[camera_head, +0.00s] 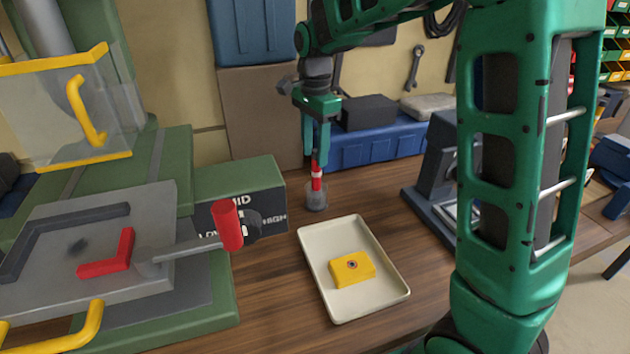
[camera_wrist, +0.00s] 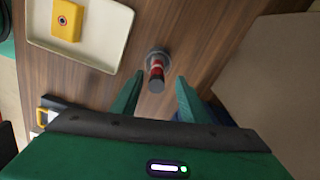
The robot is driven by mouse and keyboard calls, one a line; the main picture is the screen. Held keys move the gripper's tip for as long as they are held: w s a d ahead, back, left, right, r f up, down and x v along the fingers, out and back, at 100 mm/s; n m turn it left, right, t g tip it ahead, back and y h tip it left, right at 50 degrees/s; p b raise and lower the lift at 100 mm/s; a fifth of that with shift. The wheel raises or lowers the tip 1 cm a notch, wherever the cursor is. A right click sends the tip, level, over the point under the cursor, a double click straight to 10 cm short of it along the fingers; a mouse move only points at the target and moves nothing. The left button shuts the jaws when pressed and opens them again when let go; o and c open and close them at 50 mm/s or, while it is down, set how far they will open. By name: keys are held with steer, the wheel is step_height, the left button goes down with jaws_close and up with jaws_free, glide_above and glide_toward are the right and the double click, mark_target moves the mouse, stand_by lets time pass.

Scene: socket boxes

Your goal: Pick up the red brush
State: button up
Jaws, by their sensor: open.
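The red brush (camera_head: 317,178) stands upright in a small grey cup (camera_head: 316,200) on the wooden table, with a pale band around it. In the wrist view the brush (camera_wrist: 157,72) is seen from above in its round cup (camera_wrist: 158,55). My gripper (camera_head: 318,160) is directly over the brush in the head view, fingers pointing down. In the wrist view my gripper (camera_wrist: 157,85) is open, its two green fingers on either side of the brush's top end. Whether the fingers touch it cannot be told.
A cream tray (camera_head: 318,292) with a yellow block (camera_head: 351,268) lies in front of the cup. A green machine (camera_head: 240,180) with a red-handled lever (camera_head: 228,225) stands at the left. A blue box (camera_head: 375,145) is behind, and a dark device (camera_head: 440,165) at the right.

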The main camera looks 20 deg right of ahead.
glide_above(315, 190)
steer(key=w, duration=0.1)
steer(key=shift+d+f, duration=0.2)
steer(key=shift+f, duration=2.5)
jaws_close()
steer(key=shift+r, duration=0.15)
